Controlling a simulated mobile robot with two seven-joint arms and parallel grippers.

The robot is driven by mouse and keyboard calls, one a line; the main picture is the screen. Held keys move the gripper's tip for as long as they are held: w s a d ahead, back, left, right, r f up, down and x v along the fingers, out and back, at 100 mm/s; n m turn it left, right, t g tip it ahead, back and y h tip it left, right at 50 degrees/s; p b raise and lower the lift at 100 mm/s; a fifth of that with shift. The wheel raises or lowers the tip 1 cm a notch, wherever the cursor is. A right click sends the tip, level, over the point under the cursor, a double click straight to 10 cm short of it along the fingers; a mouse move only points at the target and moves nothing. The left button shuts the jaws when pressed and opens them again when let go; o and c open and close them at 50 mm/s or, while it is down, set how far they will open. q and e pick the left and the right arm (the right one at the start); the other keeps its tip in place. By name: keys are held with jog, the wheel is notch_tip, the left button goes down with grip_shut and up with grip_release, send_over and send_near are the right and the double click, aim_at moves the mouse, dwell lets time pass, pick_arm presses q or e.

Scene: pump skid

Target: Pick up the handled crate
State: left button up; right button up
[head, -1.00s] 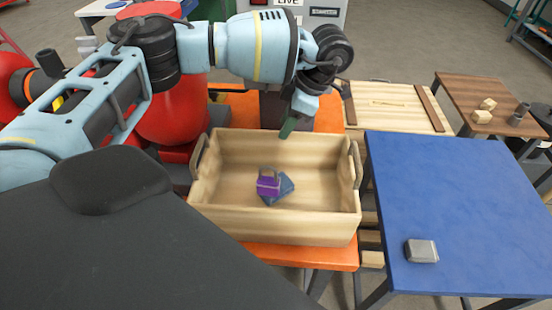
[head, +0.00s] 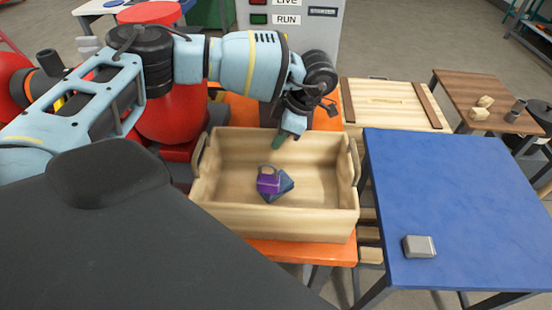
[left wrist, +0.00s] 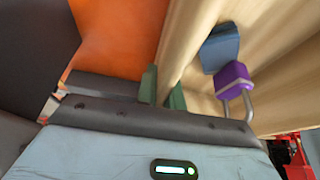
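The handled crate (head: 275,222) is an open wooden box with a dark handle at its left end (head: 198,155) and right end (head: 354,160). It stands on an orange surface (head: 290,252). A purple padlock (head: 268,181) and a dark blue block (head: 286,183) lie inside it. My left gripper (head: 279,141) is at the middle of the crate's far wall, with a green fingertip showing inside. In the left wrist view the gripper (left wrist: 163,90) has its fingers apart, one on each side of the crate wall (left wrist: 186,45); firm contact cannot be made out. My right gripper is out of view.
A blue table (head: 460,200) with a grey block (head: 419,247) stands close to the crate's right. A lidded wooden box (head: 395,104) and a brown table (head: 490,92) are behind it. A red rounded machine (head: 175,115) stands at the back left.

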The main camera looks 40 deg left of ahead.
pick_arm(q)
jog(key=shift+w+r, duration=0.1)
jog(key=shift+r, duration=0.1)
grip_shut()
dwell(1.1)
jog(key=shift+r, duration=1.75)
jog(key=s+d+r, duration=0.1)
jog(key=s+d, duration=0.9)
jog(key=s, duration=0.2)
jog(key=shift+s+r, duration=0.15)
jog(key=shift+s, duration=0.05)
jog(key=shift+s+d, duration=0.1)
jog(key=shift+d, duration=0.1)
